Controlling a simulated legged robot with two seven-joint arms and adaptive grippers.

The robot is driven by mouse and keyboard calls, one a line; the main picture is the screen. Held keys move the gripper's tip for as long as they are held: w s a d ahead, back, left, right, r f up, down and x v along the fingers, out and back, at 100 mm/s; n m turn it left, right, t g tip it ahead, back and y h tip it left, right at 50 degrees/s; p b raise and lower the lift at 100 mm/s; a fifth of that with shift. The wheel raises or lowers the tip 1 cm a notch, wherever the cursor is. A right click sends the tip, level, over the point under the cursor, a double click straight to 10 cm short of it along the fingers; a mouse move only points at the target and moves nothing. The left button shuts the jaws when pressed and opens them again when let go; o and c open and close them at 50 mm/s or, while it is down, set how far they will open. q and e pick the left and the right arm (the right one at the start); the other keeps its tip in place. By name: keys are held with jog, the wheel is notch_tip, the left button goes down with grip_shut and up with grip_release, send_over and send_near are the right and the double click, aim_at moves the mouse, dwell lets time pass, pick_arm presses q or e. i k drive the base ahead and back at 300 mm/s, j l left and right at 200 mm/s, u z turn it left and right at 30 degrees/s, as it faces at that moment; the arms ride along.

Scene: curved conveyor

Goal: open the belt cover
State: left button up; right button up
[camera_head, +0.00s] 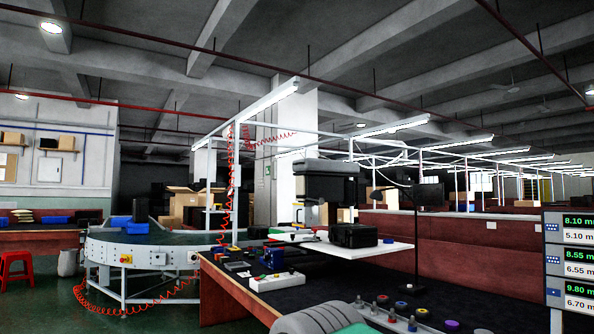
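A curved conveyor (158,257) with pale side panels and a dark belt stands at the left. A small yellow-and-red control (126,259) is on its side. I cannot make out a separate belt cover on it. A grey rounded part (312,319) with a green surface beside it is cut off by the bottom edge; I cannot tell whether it belongs to a belt cover. Neither of my grippers shows in the head view.
A dark-topped workbench (232,290) with small parts runs through the middle. A black case (353,235) sits on a white shelf (385,249). A red stool (16,267) stands far left. A sign with numbers (571,267) is at the right edge.

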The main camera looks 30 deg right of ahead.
aim_at(307, 165)
jog(key=i+j+u, duration=0.2)
jog(key=i, duration=0.15)
jog(key=i+j+u, duration=0.2)
jog(key=i+j+z, duration=0.1)
jog(key=i, duration=0.55)
jog(key=i+j, duration=0.1)
jog(key=i, duration=0.5)
jog(key=i+j+z, duration=0.15)
jog(key=i, duration=0.45)
jog(key=i+l+z, duration=0.1)
jog(key=i+z, duration=0.15)
jog(key=i, duration=0.25)
jog(key=i+z, duration=0.3)
jog(key=i, duration=0.2)
jog(key=i+j+z, duration=0.25)
jog(key=i, duration=0.2)
jog(key=i+j+z, duration=0.25)
jog(key=i, duration=0.25)
jog(key=l, duration=0.1)
